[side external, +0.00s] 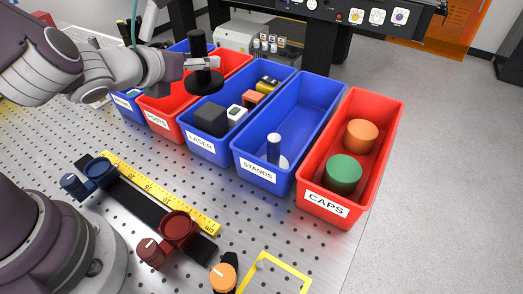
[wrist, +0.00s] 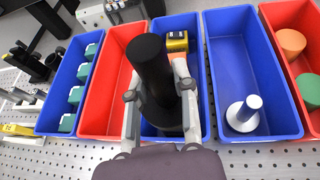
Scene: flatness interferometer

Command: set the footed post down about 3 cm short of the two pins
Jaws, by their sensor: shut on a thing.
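The footed post (side external: 197,45) is a black cylinder on a wide round black foot. My gripper (side external: 208,63) is shut on it and holds it upright in the air above the red POSTS bin and the blue LASER bin. In the wrist view the black post (wrist: 150,62) stands between the two fingers of my gripper (wrist: 158,92), and its foot is partly hidden behind them. I cannot make out the two pins for certain in either view.
A blue STANDS bin (side external: 245,160) holds a white footed post (side external: 274,150). A red CAPS bin (side external: 307,203) holds orange and green caps. On the perforated table lie a black rail (side external: 140,203), a yellow ruler (side external: 180,205) and a yellow square outline (side external: 290,267).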

